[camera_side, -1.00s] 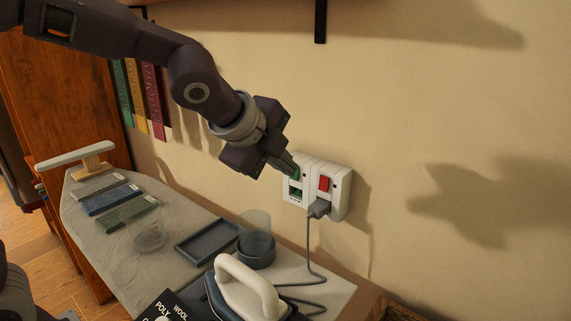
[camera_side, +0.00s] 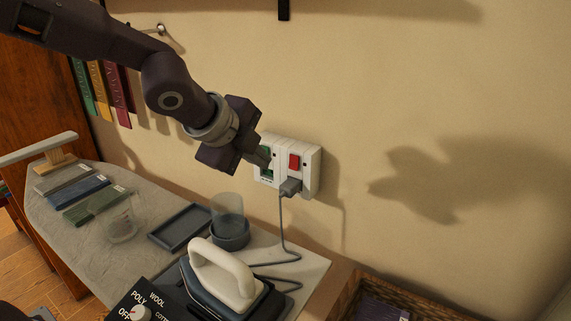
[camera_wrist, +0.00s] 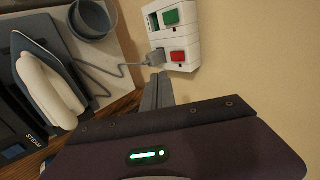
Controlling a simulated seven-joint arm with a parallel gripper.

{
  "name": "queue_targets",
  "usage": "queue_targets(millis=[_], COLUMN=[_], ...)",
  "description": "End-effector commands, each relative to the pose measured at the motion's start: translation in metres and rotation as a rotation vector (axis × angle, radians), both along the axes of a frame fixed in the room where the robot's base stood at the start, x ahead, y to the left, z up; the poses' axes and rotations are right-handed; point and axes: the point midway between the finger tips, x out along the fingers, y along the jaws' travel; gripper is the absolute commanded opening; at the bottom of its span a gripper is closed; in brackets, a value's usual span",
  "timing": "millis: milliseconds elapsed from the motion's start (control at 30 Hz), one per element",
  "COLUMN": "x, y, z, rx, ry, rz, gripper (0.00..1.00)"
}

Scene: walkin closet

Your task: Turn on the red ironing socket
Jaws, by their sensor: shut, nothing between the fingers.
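A white double wall socket (camera_side: 312,172) is on the wall, with a red switch (camera_side: 294,161) on its right half and a green switch (camera_side: 265,151) on its left half. A grey plug (camera_side: 290,187) sits below the red switch. My gripper (camera_side: 265,162) is shut and empty, its tips in front of the left half and partly hiding it. Contact cannot be told. In the wrist view the fingers (camera_wrist: 159,80) end near the plug (camera_wrist: 157,57), beside the red switch (camera_wrist: 178,57); the green switch (camera_wrist: 171,17) is farther off.
The plug's cord runs down to an iron (camera_side: 225,275) with a white handle on the ironing board (camera_side: 110,260). A wicker basket (camera_side: 350,295) is at lower right. The wall right of the socket is clear.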

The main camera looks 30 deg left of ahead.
Motion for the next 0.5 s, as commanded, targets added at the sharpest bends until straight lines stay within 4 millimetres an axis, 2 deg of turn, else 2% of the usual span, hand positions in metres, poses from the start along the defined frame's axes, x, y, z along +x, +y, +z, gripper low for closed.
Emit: queue_targets(millis=[100, 333, 500], x=[0.018, 0.052, 0.08], y=[0.0, 0.0, 0.001], z=[-0.021, -0.057, -0.059], rx=[0.003, 0.002, -0.001], ry=[0.005, 0.004, 0.0], rz=[0.0, -0.001, 0.002], gripper=[0.0, 0.0, 0.0])
